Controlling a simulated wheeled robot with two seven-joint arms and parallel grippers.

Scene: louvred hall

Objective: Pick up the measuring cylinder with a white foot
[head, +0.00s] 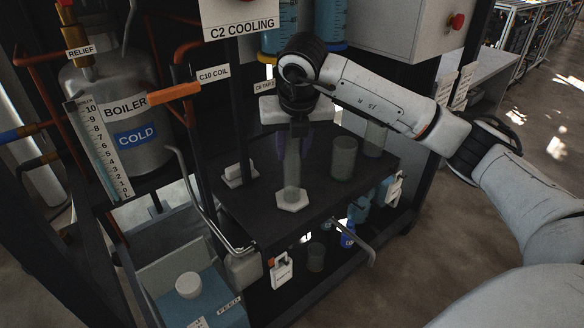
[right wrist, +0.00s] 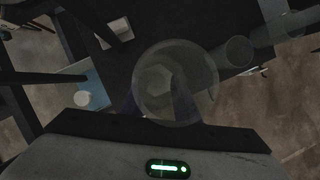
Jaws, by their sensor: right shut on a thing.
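The measuring cylinder with a white foot (head: 292,176) is a clear upright tube on a pale hexagonal foot, over the dark shelf in the head view. I cannot tell whether its foot touches the shelf or is just above it. My right gripper (head: 292,140) comes from above and is shut on the upper part of the cylinder. In the right wrist view the cylinder (right wrist: 185,75) shows from above as a large clear ring, with the pale foot seen through it. My left gripper is not in view.
A clear beaker (head: 343,158) and a taller clear vessel (head: 375,138) stand right of the cylinder on the dark shelf (head: 255,215). A white-based stand (head: 240,175) is to the left. The boiler (head: 120,120) is further left. A bent metal handle (head: 350,238) juts out in front.

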